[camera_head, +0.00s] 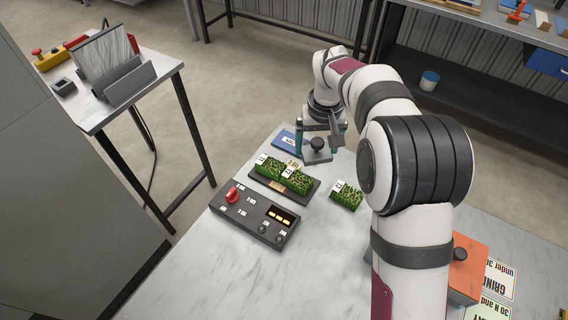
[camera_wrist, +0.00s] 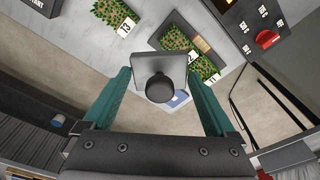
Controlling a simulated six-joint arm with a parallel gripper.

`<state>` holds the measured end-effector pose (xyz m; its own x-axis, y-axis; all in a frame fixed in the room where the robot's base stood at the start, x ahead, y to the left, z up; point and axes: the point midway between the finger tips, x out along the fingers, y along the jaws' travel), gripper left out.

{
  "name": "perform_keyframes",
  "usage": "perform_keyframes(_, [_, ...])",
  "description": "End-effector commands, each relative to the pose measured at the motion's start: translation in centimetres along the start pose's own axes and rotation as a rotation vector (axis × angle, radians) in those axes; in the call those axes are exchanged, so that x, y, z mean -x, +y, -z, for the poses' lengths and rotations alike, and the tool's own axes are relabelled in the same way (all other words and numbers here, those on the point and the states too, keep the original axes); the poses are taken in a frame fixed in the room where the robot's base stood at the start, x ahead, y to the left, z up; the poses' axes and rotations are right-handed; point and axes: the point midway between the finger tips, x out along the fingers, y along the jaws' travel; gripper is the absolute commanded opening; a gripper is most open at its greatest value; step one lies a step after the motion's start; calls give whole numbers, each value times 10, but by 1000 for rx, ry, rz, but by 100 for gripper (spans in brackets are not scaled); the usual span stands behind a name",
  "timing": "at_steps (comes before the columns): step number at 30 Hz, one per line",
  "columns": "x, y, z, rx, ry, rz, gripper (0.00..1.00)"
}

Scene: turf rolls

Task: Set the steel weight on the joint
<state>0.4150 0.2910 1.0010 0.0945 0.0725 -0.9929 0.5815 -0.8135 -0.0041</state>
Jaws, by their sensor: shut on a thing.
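The steel weight, a grey square plate with a black knob, shows in the head view (camera_head: 316,157) and the wrist view (camera_wrist: 147,66). My gripper (camera_head: 316,150) has its teal fingers on both sides of the weight and is shut on it; in the wrist view the fingers (camera_wrist: 160,74) flank the plate. Two green turf pieces, a left one (camera_head: 267,166) and a right one (camera_head: 296,180), lie end to end on a dark tray (camera_head: 262,181). The weight is beyond and right of them in the head view. Their joint is too small to make out clearly.
A separate turf piece (camera_head: 345,195) lies right of the tray. A control box (camera_head: 246,216) with a red knob stands in front of the tray. A blue card (camera_head: 285,138) lies behind it. An orange block (camera_head: 468,262) stands at right. The front tabletop is clear.

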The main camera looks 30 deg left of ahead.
Motion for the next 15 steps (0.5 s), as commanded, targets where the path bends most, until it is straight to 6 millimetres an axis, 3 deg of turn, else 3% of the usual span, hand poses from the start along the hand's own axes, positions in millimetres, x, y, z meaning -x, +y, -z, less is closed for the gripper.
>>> perform_keyframes(3, [-24, -34, 12, 5, 0, 0, 0])
perform_keyframes(7, [-44, -61, 22, 1, 1, 0, 0])
perform_keyframes(11, [-54, -73, 27, -3, 2, 0, 0])
perform_keyframes(15, [-82, -74, 23, -4, -1, 0, 0])
